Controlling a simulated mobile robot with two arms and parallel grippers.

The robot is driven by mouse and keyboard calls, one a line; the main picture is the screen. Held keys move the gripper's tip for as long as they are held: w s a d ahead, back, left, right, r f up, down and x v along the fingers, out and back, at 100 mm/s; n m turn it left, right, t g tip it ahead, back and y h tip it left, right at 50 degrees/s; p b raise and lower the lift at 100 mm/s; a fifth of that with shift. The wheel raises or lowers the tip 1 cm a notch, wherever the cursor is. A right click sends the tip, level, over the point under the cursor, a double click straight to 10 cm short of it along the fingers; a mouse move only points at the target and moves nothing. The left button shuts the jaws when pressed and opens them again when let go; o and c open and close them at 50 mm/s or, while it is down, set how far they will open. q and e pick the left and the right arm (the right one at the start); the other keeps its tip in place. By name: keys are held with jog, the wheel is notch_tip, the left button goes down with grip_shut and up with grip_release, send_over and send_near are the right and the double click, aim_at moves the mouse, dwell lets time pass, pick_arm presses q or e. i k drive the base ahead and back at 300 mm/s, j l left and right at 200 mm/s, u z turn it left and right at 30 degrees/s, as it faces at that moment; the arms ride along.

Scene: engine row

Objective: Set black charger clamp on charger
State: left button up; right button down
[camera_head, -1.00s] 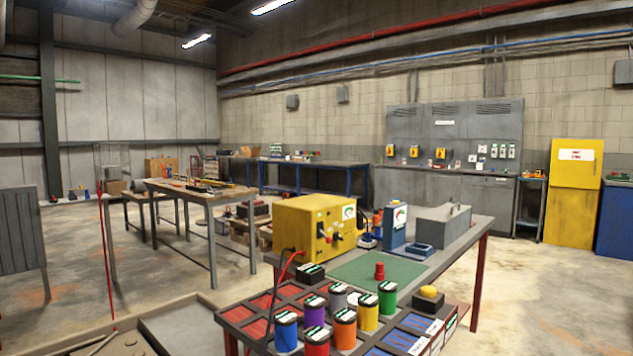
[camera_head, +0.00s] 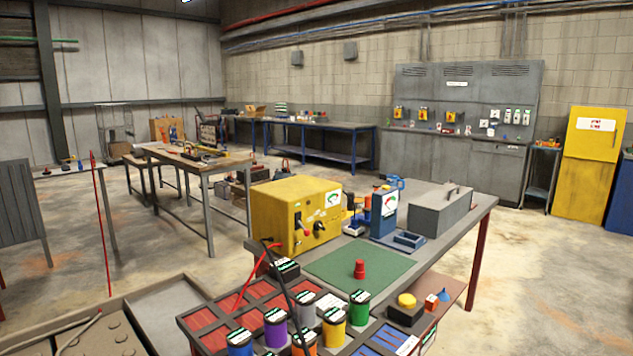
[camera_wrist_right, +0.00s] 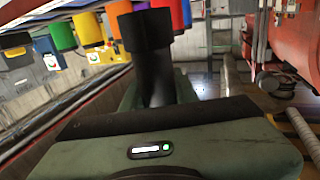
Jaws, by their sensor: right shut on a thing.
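The charger is a yellow box (camera_head: 277,222) with a gauge and knobs, standing on the near workbench in the head view. A red cable (camera_head: 240,292) hangs from its front, and a black cable (camera_head: 287,285) runs down from it past the bottom edge. In the right wrist view, which looks upside down, my right gripper (camera_wrist_right: 147,35) is shut, with a dark shape at its tips that looks like the black charger clamp; its outline is hard to tell from the fingers. Neither gripper shows in the head view. My left gripper is out of view.
Several coloured pots (camera_head: 334,329) line the bench's near side. A green mat (camera_head: 330,262) with a red object (camera_head: 360,269) lies before the charger. A blue device (camera_head: 384,216) and a grey case (camera_head: 440,212) stand to its right. A tray (camera_head: 180,290) is at the lower left.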

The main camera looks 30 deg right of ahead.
aim_at(315, 184)
jog(key=i+l, duration=0.1)
jog(key=l, duration=0.35)
jog(key=i+l, duration=0.15)
jog(key=l, duration=0.3)
jog(key=i+l, duration=0.1)
jog(key=l, duration=0.35)
jog(key=i+l, duration=0.15)
jog(key=l, duration=0.3)
jog(key=i+l, duration=0.1)
jog(key=l, duration=0.35)
jog(key=i+l, duration=0.1)
jog(key=l, duration=0.35)
